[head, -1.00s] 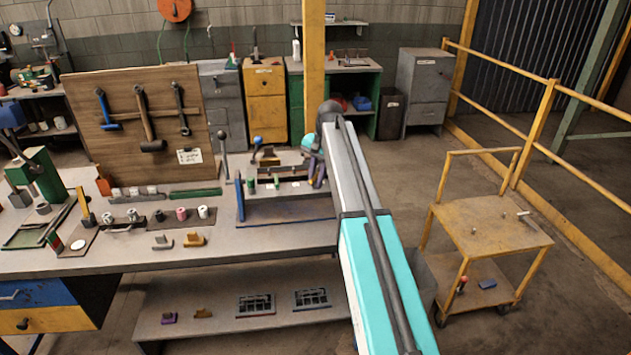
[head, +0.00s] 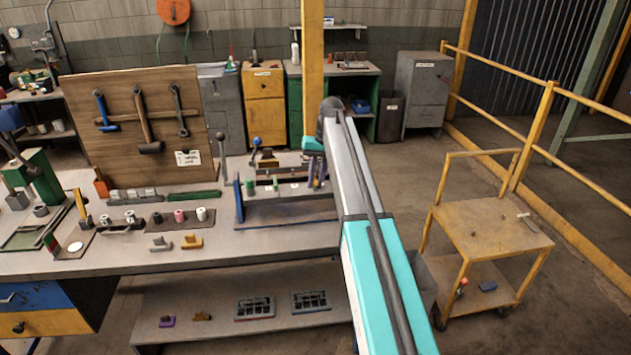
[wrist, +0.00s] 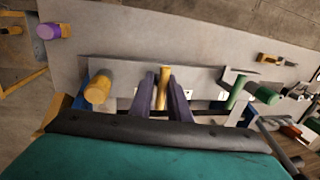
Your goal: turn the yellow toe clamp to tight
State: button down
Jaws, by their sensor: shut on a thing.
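The yellow toe clamp's slim yellow handle (wrist: 163,90) stands up in the middle of the wrist view, between the two dark purple fingers of my gripper (wrist: 162,76). My gripper is shut on it. In the head view my gripper (head: 317,174) is at the right end of the fixture (head: 285,212) on the bench, and a small bit of yellow shows between the fingers. The clamp's foot is mostly hidden by the fingers, so I cannot tell how tight it is.
In the wrist view a thick yellow-orange cylinder (wrist: 98,88) is left of my fingers, and a green handle (wrist: 237,92) is to their right. A purple-ended post (wrist: 48,31) is at the far left. A blue-knobbed lever (head: 256,142) stands at the fixture's back.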

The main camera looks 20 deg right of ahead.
jog(key=shift+w+a+r, duration=0.1)
dwell(0.3)
jog(key=c, duration=1.7)
grip_release()
jog(key=d+r+p, duration=0.1)
jog(key=r+p, duration=0.1)
jog(key=r, duration=0.2)
jog(key=r+p, duration=0.2)
jog(key=r, duration=0.3)
jog(key=d+r+p, duration=0.1)
jog(key=r+p, duration=0.2)
jog(key=r, duration=0.1)
jog(key=shift+s+d+r, duration=0.2)
jog(key=shift+d+r, duration=0.05)
jog(key=shift+d, duration=0.1)
